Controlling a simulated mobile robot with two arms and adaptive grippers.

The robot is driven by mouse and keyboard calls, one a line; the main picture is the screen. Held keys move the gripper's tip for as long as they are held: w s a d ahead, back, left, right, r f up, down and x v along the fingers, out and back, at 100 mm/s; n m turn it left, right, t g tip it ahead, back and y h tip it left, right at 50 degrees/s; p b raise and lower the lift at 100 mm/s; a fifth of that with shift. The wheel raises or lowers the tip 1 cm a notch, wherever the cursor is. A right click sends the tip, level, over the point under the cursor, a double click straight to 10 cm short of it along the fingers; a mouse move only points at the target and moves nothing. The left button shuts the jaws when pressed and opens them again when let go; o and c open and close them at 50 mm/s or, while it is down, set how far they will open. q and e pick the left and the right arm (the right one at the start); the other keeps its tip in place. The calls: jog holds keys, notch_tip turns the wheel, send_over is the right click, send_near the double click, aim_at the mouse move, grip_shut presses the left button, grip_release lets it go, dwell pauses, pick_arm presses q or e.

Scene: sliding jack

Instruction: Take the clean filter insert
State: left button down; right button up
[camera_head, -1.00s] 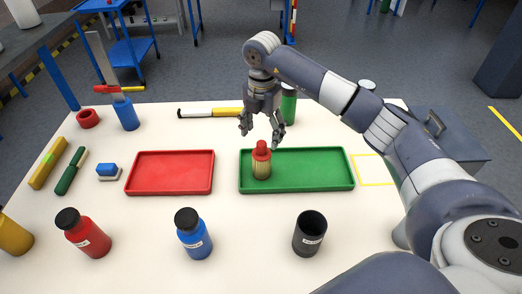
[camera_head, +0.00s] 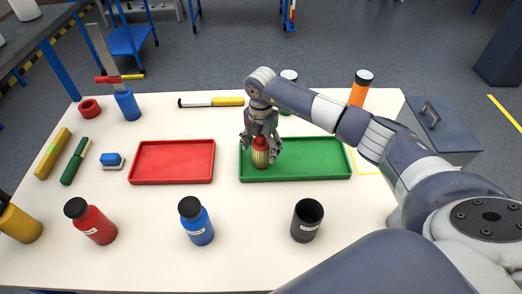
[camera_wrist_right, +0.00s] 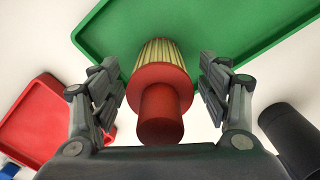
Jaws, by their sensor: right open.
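The filter insert (camera_head: 260,157) has a red top and a pale pleated body. It stands upright in the left part of the green tray (camera_head: 315,171). My right gripper (camera_head: 261,155) is low over the tray, with its fingers on both sides of the insert. In the right wrist view the gripper (camera_wrist_right: 160,100) is open, with a finger on each side of the insert (camera_wrist_right: 160,90) and a gap between each finger and it. My left gripper is not in view.
A red tray (camera_head: 172,178) lies empty to the left. Red (camera_head: 95,224) and blue (camera_head: 197,225) bottles and a black cup (camera_head: 306,221) stand along the front. An orange bottle (camera_head: 360,90) stands behind my right arm. The table between the trays and bottles is clear.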

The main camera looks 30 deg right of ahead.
jog(key=c, duration=1.2)
jog(key=shift+o, duration=0.2)
jog(key=shift+r, duration=0.1)
